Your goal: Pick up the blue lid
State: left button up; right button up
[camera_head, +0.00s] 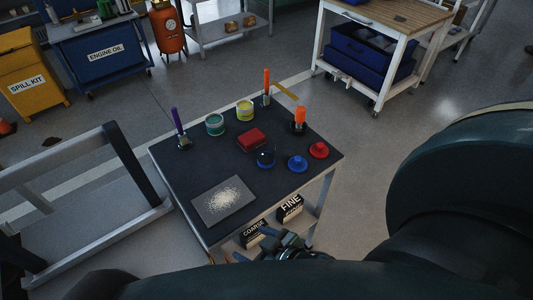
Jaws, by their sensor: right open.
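The blue lid (297,163) is a round disc with a raised knob, lying on the dark top of the work table (205,165) near its right front edge. A red lid (319,149) lies just behind and to its right. A dark, rounded item with a blue rim (265,160) sits just left of it. My right gripper (283,241) is small and dark at the bottom centre, by the table's front side, apart from the blue lid and nearer to me. It is open, and I see nothing held in it. My left gripper is not in view.
The table also bears a red block (251,140), green (215,125) and yellow (245,110) cans, purple- (178,125) and orange-handled tools (299,118), and a grey plate with pale grains (224,201). Boxes marked COARSE (254,234) and FINE (290,207) stand below. A grey frame (85,200) is left.

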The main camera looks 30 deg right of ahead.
aim_at(298, 164)
jog(key=k+l+z, duration=0.15)
jog(key=l+z, duration=0.15)
jog(key=z, duration=0.15)
jog(key=k+l+z, duration=0.1)
jog(key=l+z, duration=0.3)
jog(key=i+l, duration=0.15)
jog(key=l, duration=0.15)
jog(key=i+l+u, duration=0.15)
jog(key=l, duration=0.15)
jog(key=i+l, duration=0.1)
jog(key=l, duration=0.2)
jog(key=i+l+u, duration=0.15)
jog(key=l, duration=0.15)
